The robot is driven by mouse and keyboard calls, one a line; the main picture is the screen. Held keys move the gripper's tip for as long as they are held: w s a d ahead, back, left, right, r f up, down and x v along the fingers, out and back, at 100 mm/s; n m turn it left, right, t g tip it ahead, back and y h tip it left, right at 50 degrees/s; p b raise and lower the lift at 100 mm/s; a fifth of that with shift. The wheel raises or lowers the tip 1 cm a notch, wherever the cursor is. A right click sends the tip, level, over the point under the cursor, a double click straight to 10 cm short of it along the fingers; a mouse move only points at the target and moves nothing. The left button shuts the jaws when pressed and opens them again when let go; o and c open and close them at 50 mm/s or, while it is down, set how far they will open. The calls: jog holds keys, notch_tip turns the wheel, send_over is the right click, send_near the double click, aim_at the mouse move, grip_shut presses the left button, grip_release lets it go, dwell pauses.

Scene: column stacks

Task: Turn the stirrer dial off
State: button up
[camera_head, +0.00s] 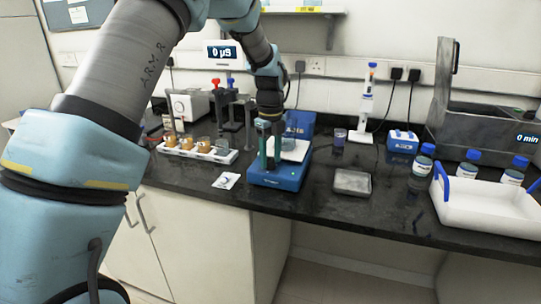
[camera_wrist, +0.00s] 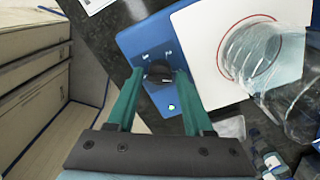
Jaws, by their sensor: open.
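The stirrer is a blue box (camera_head: 290,182) with a white top plate (camera_wrist: 200,50), on the black bench in the middle of the head view. A clear glass beaker (camera_wrist: 275,65) stands on the plate, over a red ring. My gripper (camera_wrist: 158,76) is open, pointing down, with one green finger on each side of the dial; whether they touch it I cannot tell. In the head view my gripper (camera_head: 270,150) hides the dial. A small light (camera_wrist: 172,107) shows near the dial.
A white rack with amber jars (camera_head: 185,150) stands left of the stirrer, with a paper card (camera_head: 226,181) in front. A grey tray (camera_head: 352,182) lies to the right. Blue-capped bottles (camera_head: 423,160) and a white tray (camera_head: 490,205) are farther right.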

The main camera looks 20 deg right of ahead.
jog(key=shift+f, duration=0.4)
jog(key=shift+c, duration=0.4)
grip_shut()
